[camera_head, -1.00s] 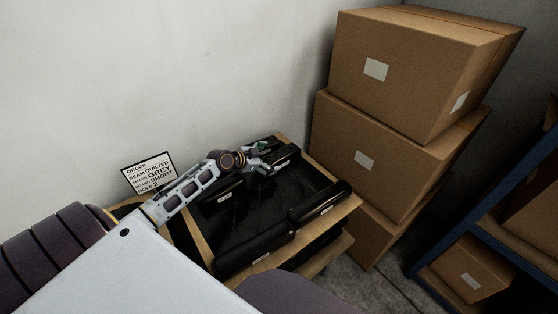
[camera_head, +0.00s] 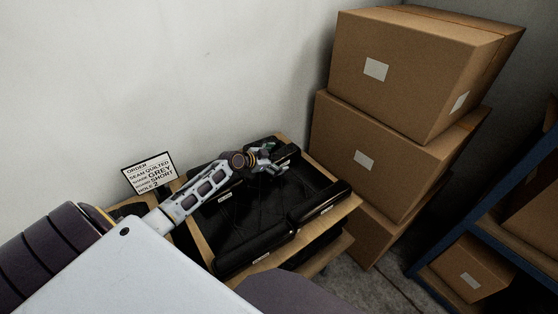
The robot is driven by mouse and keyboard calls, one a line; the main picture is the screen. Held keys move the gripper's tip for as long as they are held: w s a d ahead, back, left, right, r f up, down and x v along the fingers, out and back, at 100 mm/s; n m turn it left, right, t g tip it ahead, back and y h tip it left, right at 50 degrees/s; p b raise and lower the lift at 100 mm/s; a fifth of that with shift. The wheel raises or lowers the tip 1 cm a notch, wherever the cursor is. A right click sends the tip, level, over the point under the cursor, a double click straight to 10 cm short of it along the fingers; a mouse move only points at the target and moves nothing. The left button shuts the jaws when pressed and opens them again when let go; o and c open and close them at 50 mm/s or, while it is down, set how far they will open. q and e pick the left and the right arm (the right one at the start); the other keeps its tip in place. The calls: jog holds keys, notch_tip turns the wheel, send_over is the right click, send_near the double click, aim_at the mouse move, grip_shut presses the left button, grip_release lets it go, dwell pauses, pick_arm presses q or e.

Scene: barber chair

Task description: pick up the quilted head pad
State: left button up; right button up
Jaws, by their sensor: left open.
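Several dark pads with small white labels lie around a black-lined wooden tray (camera_head: 204,249). One pad (camera_head: 287,150) is at the back, one pad (camera_head: 228,190) is at the left, partly behind my arm, one pad (camera_head: 322,201) is at the front right and one pad (camera_head: 255,250) is at the front left. I cannot tell which is the quilted head pad. My left gripper (camera_head: 277,164) is open, over or beside the back pad and partly covering it; contact is unclear. My right gripper is out of view.
Stacked cardboard boxes (camera_head: 390,125) stand close on the right of the tray. A blue shelf (camera_head: 490,222) holding boxes is further right. The tray's middle is clear.

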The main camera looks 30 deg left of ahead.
aim_at(276, 157)
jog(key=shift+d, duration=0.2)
pick_arm(q)
jog(key=shift+c, duration=0.5)
jog(key=c, duration=1.2)
jog(key=shift+r, duration=0.5)
notch_tip(276, 157, up, 8)
jog(key=shift+r, duration=0.25)
jog(key=shift+r+p, duration=0.3)
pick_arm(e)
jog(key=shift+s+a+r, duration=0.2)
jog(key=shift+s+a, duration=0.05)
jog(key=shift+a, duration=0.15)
